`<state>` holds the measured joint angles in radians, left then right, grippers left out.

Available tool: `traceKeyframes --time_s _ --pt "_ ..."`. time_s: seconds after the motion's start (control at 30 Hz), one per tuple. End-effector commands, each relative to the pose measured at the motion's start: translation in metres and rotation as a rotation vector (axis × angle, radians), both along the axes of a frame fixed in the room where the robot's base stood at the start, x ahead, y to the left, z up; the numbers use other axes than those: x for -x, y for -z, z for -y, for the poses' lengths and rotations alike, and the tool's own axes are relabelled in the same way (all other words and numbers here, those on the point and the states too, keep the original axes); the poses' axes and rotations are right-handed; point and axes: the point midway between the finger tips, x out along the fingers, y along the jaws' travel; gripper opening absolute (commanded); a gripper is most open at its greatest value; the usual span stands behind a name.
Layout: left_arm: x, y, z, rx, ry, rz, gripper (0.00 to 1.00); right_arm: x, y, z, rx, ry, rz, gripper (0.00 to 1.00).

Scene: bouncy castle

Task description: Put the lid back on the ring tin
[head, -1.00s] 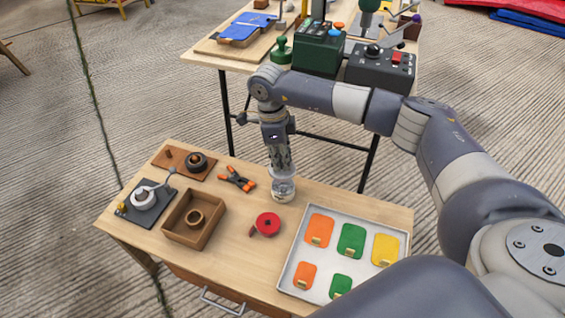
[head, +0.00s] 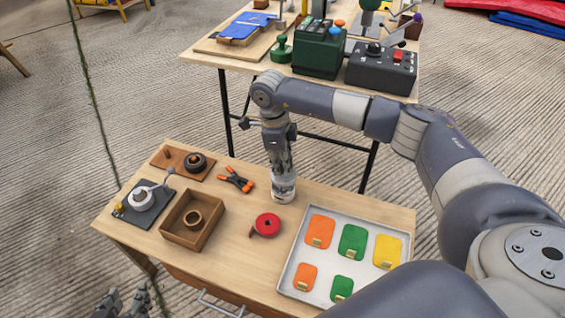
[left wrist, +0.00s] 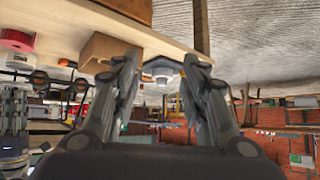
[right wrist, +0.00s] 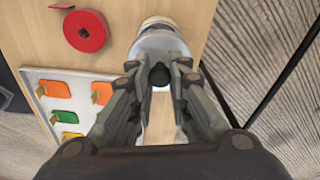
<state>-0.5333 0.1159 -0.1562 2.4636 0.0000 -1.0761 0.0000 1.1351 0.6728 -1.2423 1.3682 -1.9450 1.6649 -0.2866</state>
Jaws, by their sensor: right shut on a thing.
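The ring tin (head: 284,190), a small pale round can, stands near the far edge of the wooden table. It also shows in the right wrist view (right wrist: 157,22). A light grey round lid (right wrist: 155,44) with a black knob is over it. My right gripper (right wrist: 159,72) is shut on the lid's knob from above. It also shows in the head view (head: 280,170), where it hides the lid's top. I cannot tell whether the lid is seated or slightly raised. My left gripper (left wrist: 161,60) is open and empty, low beside the table's left front in the head view (head: 122,303).
On the table are a red tape roll (head: 266,225), a wooden box (head: 180,235) with a ring inside, orange-black clamp (head: 236,180), dark stand (head: 136,215), brown board (head: 168,160) and white tray (head: 288,275) with coloured patches. A second table (head: 218,60) with machines stands behind.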

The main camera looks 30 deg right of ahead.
Motion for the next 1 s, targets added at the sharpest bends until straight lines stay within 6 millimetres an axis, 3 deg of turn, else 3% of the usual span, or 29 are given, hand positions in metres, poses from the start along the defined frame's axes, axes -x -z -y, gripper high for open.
traceKeyframes --time_s 1.0 --pt "-0.058 -0.078 0.026 0.109 0.032 0.466 0.4 0.0 0.028 0.0 -0.001 0.0 -0.001 0.04"
